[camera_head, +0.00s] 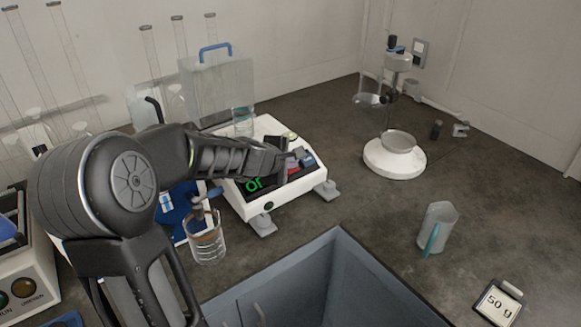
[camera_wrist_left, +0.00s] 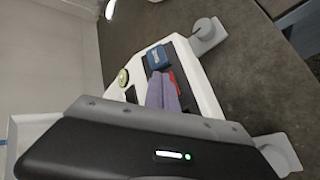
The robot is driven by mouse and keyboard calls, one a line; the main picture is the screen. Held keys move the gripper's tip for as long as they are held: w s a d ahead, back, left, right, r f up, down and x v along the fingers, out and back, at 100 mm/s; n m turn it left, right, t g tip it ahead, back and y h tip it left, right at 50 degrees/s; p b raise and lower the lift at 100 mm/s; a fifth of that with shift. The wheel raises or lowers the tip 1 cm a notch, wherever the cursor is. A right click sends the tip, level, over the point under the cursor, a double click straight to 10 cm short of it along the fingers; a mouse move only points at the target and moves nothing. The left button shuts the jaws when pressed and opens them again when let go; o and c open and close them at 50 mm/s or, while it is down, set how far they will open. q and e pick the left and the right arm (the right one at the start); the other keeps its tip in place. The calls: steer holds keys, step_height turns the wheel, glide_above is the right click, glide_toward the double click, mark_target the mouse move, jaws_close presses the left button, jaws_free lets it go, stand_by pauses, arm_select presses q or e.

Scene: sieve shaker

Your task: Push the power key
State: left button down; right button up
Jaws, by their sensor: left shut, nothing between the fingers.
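A white sieve-shaker base (camera_head: 245,203) stands on the dark bench, with a green lit display (camera_head: 254,184) on its sloped front. In the left wrist view its panel carries a blue key (camera_wrist_left: 158,57) and a red key (camera_wrist_left: 173,80). I cannot read which key is the power key. My left gripper (camera_head: 297,156) reaches in from the left over the panel. Its purple-grey fingers (camera_wrist_left: 163,95) are together and empty, close beside the red and blue keys. Whether they touch a key, I cannot tell. The arm hides part of the panel. My right gripper is not shown.
A glass beaker (camera_head: 206,240) stands left of the shaker. A deep grey basin (camera_head: 335,245) opens in front. The bench between shaker and stand is clear.

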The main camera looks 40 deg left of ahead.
arm_select(q)
steer(key=shift+a+f+b, duration=0.15)
steer(key=shift+f+b, duration=0.1)
steer(key=shift+b, duration=0.05)
stand_by(0.4)
steer(key=shift+r, duration=0.1)
steer(key=shift+d+r+p, duration=0.35)
steer(key=shift+r+p, duration=0.2)
steer(key=shift+p, duration=0.1)
step_height(320, 180, up, 6)
steer(key=d+p, duration=0.2)
steer(key=p, duration=0.3)
steer(key=shift+s+d+f, duration=0.25)
steer(key=shift+s, duration=0.15)
